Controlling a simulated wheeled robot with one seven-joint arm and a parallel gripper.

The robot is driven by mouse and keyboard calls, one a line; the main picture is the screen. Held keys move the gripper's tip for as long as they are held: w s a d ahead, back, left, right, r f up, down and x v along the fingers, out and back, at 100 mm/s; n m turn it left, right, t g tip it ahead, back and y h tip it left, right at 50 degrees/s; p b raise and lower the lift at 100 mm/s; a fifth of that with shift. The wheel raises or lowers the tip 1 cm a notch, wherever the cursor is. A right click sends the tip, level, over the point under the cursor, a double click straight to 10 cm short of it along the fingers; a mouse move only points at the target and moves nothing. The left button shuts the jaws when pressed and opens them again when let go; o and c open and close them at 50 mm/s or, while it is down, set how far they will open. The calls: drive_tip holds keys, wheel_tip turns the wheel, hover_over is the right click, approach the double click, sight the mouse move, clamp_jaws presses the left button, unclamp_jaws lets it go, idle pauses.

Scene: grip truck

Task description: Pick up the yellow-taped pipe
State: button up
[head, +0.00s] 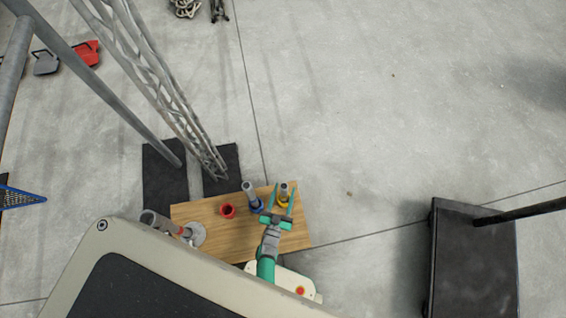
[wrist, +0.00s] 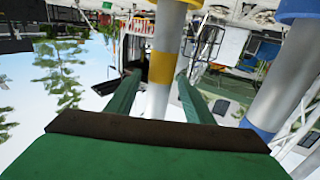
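The yellow-taped pipe (head: 284,189) is a short grey pipe standing in a yellow base on the wooden board (head: 186,214), near its right end. In the wrist view the pipe (wrist: 167,32) shows upside down with a yellow band. My gripper (head: 285,187) is open, with one green finger on each side of this pipe. In the wrist view the pipe lies between the fingertips (wrist: 158,74), with a gap on both sides. I cannot tell how far the fingers reach past it.
A blue-banded pipe (head: 249,190) stands close on the left; it is large at the right of the wrist view (wrist: 283,85). A red holder (head: 228,211) and another pipe lying near a grey disc (head: 197,235) are further left. A black platform (head: 474,262) stands right. Open floor lies beyond.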

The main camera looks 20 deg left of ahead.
drive_tip(key=c, duration=1)
clamp_jaws()
drive_tip(key=shift+r, duration=0.15)
